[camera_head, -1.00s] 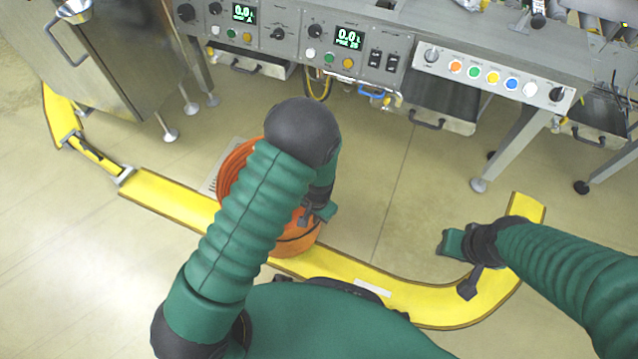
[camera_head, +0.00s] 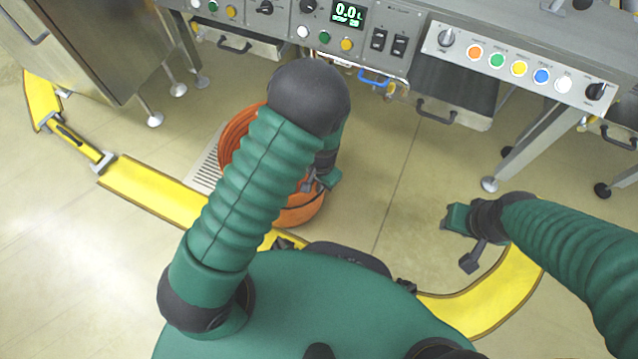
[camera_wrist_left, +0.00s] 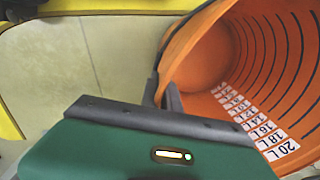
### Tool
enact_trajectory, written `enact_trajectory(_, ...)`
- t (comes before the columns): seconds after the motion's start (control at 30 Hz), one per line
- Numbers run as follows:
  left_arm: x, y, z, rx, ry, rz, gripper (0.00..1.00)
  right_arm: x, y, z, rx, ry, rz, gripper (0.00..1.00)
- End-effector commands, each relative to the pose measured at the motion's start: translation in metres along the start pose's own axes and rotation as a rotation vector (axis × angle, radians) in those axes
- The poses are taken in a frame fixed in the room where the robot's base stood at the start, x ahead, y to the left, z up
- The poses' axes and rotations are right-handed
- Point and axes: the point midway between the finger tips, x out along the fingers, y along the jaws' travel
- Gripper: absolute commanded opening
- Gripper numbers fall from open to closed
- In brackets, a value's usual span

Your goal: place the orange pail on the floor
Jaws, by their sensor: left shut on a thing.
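The orange pail (camera_head: 300,212) is below the middle of the head view, partly hidden behind my left arm. In the left wrist view the pail (camera_wrist_left: 215,70) shows its open mouth, with black litre marks on white inside. My left gripper (camera_head: 316,184) is at the pail's right side. In the left wrist view its fingers (camera_wrist_left: 163,96) are shut on the pail's rim. I cannot tell whether the pail's base touches the floor (camera_head: 390,170). My right gripper (camera_head: 450,222) is out to the right, apart from the pail; its jaws are too small to read.
A yellow floor band (camera_head: 155,190) runs across the floor and curves at the right. A drain grate (camera_head: 207,165) lies left of the pail. A grey control bench (camera_head: 520,60) stands ahead, and a steel cabinet (camera_head: 100,50) stands at the upper left. Floor between the arms is clear.

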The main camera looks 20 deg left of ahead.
Motion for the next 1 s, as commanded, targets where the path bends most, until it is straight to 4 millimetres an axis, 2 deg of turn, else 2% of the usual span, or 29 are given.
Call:
enact_trajectory(0.03,0.006,0.0,-0.001,0.0,0.003,-0.001,0.0,0.007,0.0,0.002,0.0,0.0,0.0,0.36)
enact_trajectory(0.23,0.002,0.0,-0.001,0.001,0.002,-0.002,0.0,0.003,0.0,0.0,-0.001,0.001,0.0,0.36)
enact_trajectory(0.43,0.007,0.0,0.0,0.0,0.001,-0.002,0.0,0.004,0.0,0.001,0.0,0.001,0.0,0.36)
enact_trajectory(0.47,0.007,0.001,0.0,0.0,0.0,-0.001,0.09,0.004,0.0,0.001,0.0,0.001,0.0,0.36)
enact_trajectory(0.6,0.007,0.001,0.0,0.0,0.0,0.0,0.27,0.004,0.0,0.001,0.0,0.001,0.0,0.36)
enact_trajectory(0.87,0.007,0.001,0.0,0.001,0.0,-0.001,0.27,0.004,0.0,0.001,0.0,0.001,0.0,0.36)
enact_trajectory(0.97,0.0,0.001,-0.001,0.002,0.002,-0.001,0.27,0.002,0.0,0.0,0.0,0.001,0.0,0.36)
enact_trajectory(1.0,-0.009,0.001,-0.001,0.002,0.001,-0.001,0.27,-0.006,0.0,-0.002,0.0,0.0,0.0,0.36)
